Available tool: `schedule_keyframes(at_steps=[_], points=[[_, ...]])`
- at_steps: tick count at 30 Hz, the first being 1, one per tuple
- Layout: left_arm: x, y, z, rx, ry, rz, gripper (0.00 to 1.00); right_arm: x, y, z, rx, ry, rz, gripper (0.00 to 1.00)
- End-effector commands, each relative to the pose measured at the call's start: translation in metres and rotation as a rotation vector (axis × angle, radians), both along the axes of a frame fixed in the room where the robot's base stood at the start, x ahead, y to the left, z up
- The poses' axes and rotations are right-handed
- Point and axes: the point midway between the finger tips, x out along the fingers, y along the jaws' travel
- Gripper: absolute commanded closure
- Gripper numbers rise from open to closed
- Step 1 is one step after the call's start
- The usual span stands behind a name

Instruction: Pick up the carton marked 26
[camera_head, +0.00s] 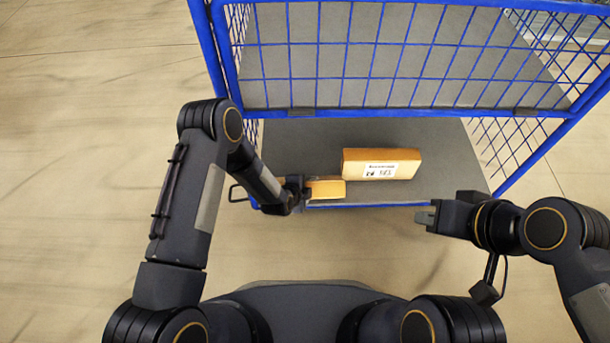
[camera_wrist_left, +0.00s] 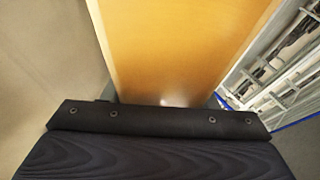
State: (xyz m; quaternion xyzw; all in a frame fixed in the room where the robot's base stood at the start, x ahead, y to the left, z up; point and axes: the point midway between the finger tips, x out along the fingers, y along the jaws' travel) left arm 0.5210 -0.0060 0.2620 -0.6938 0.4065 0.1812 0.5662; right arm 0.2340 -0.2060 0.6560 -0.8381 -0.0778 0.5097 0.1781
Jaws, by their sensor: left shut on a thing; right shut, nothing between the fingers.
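A small orange-brown carton (camera_head: 328,189) is at the front edge of the cage cart's grey shelf. My left gripper (camera_head: 306,190) is shut on its left end. In the left wrist view the carton (camera_wrist_left: 178,50) fills the space between the fingers. No number can be read on this carton. A larger carton (camera_head: 406,163) with a white label lies behind and to its right on the shelf; the label's print is too small to read surely. My right gripper (camera_head: 427,217) is shut and empty, in front of the cart's right part, apart from both cartons.
The blue wire cage cart (camera_head: 215,62) has a grey lower shelf (camera_head: 290,141) and a grey upper deck behind a mesh front (camera_head: 400,57). The shelf's left and right parts are bare. Open floor (camera_head: 90,150) lies to the left.

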Motion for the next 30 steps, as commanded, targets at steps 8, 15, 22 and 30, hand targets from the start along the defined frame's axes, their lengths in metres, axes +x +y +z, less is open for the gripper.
schedule_keyframes(at_steps=[8, 15, 22, 30], points=[[-0.069, -0.001, 0.005, 0.0, 0.0, -0.003, 0.84, 0.0, 0.0, 0.021, 0.0, 0.0, 0.0, 1.0], [-0.12, -0.001, 0.004, -0.002, -0.004, -0.002, 0.84, 0.0, 0.0, 0.03, 0.0, 0.0, 0.0, 1.0], [-0.144, -0.001, 0.003, -0.002, -0.007, 0.0, 0.84, 0.0, 0.0, 0.034, 0.0, 0.0, 0.0, 1.0], [-0.147, -0.001, 0.003, -0.003, -0.008, 0.001, 0.84, 0.0, 0.0, 0.034, 0.0, 0.0, 0.0, 1.0]])
